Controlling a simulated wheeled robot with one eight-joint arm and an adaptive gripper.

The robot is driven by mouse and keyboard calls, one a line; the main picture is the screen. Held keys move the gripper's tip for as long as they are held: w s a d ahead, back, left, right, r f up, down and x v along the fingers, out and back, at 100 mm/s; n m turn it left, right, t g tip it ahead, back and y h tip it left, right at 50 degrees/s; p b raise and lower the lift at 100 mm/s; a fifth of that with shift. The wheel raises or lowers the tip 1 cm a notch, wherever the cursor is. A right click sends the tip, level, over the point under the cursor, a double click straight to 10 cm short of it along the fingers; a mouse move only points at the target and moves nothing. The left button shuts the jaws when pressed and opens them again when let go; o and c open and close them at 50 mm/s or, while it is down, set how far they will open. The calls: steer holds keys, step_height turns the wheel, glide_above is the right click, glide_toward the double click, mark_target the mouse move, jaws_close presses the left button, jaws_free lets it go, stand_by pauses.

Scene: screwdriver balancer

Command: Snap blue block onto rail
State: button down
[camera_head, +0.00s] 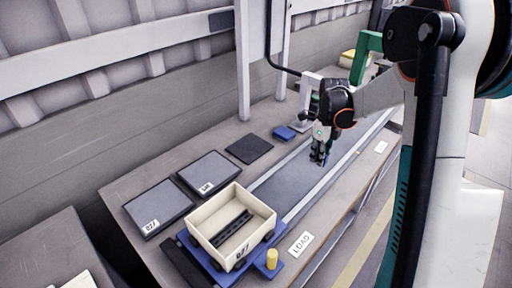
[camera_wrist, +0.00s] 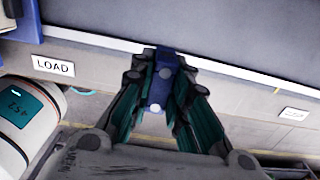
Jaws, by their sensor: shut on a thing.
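My gripper (camera_head: 319,157) is over the front rail side of the bench in the head view. In the wrist view, my gripper (camera_wrist: 160,85) is shut on a blue block (camera_wrist: 157,93) between its dark fingers. The far end of the block overlaps the white rail (camera_wrist: 105,40) in this view; I cannot tell whether it is seated on it. The rail (camera_head: 307,198) runs along the front of the grey strip in the head view. The held block is mostly hidden by the fingers there.
A cream bin (camera_head: 262,211) with dark bars stands on a blue carrier at the near end. Dark trays (camera_head: 158,207) lie left. Another blue piece (camera_head: 284,132) lies behind the strip.

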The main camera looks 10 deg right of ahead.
steer(key=s+d+r, duration=0.1)
steer(key=s+d, duration=0.2)
steer(key=s, duration=0.2)
steer(key=shift+d+r+p, duration=0.2)
steer(key=shift+p, duration=0.1)
